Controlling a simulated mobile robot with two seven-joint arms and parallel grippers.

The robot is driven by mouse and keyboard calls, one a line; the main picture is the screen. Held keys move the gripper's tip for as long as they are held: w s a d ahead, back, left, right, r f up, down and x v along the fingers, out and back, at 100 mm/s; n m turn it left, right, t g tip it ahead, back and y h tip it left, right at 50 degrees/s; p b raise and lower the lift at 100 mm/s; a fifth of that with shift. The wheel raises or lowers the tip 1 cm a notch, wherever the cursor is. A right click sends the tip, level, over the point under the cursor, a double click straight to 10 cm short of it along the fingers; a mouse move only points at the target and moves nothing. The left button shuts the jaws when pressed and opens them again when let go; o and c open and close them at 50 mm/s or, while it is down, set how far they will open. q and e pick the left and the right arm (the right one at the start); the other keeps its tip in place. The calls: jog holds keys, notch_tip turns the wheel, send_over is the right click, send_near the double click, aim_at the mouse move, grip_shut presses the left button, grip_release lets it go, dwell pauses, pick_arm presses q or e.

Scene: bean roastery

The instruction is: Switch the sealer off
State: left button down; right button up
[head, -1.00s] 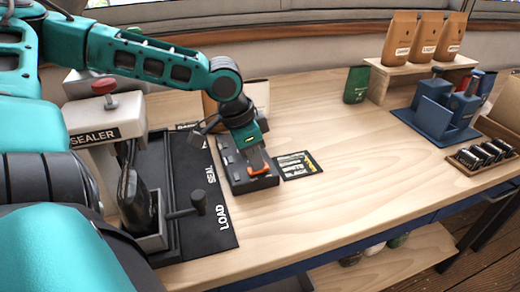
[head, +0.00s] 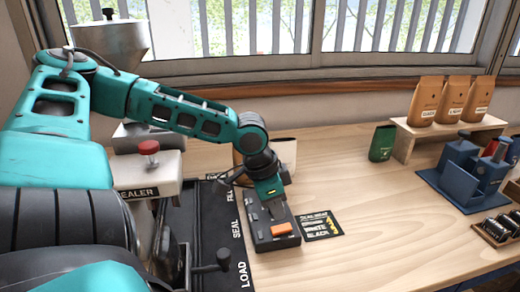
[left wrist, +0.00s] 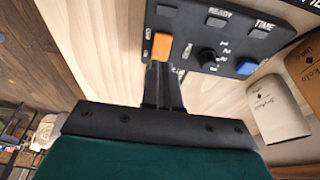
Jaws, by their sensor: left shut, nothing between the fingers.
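The sealer (head: 135,180) stands at the left, with a red knob (head: 149,147) on its pale arm. Its dark control box (head: 262,243) lies on the table to its right and carries an orange switch (head: 281,229). My left gripper (head: 275,208) is shut and empty, pointing down over the box just behind the orange switch. In the left wrist view the closed fingertips (left wrist: 161,70) are close to the orange switch (left wrist: 162,46); I cannot tell whether they touch. That view also shows a black knob and a blue button (left wrist: 246,66). My right gripper is not in view.
A printed heat card (head: 320,224) lies right of the box. Pale and brown bags (head: 284,152) stand behind my left wrist. A green bag (head: 382,143), a wooden stand (head: 445,130) with coffee bags, and a blue fixture (head: 465,170) are at the right. The front middle table is clear.

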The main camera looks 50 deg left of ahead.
pick_arm(q)
jog(key=shift+v, duration=1.1)
jog(key=s+v, duration=0.1)
jog(key=v, duration=0.7)
jog(key=shift+s+a+p, duration=0.15)
jog(key=shift+a+p, duration=0.2)
jog(key=shift+a, duration=0.05)
jog(key=shift+f, duration=0.1)
